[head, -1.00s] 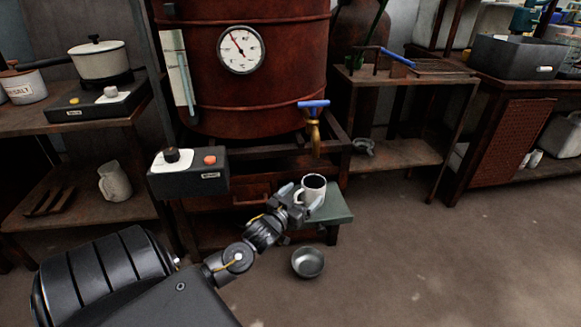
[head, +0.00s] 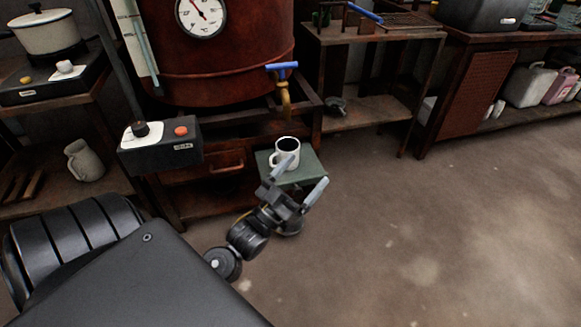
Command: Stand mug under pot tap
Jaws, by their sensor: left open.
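A white mug (head: 287,150) with a dark inside stands upright on a small green stool (head: 305,169). Its handle faces left. Above it, a brass tap (head: 284,94) with a blue handle sticks out from the rust-red pot (head: 225,62). The mug appears roughly below the tap's spout, with a gap between them. My left gripper (head: 301,178) is open, its fingers spread, just in front of the mug and stool. One fingertip overlaps the mug's lower edge in the picture; I cannot tell whether it touches. My right gripper is not in view.
A control box (head: 160,146) with a black knob and red button juts out left of the stool. A grey jug (head: 82,161) stands on the lower left shelf. A workbench (head: 372,38) stands right of the pot. The floor at right is clear.

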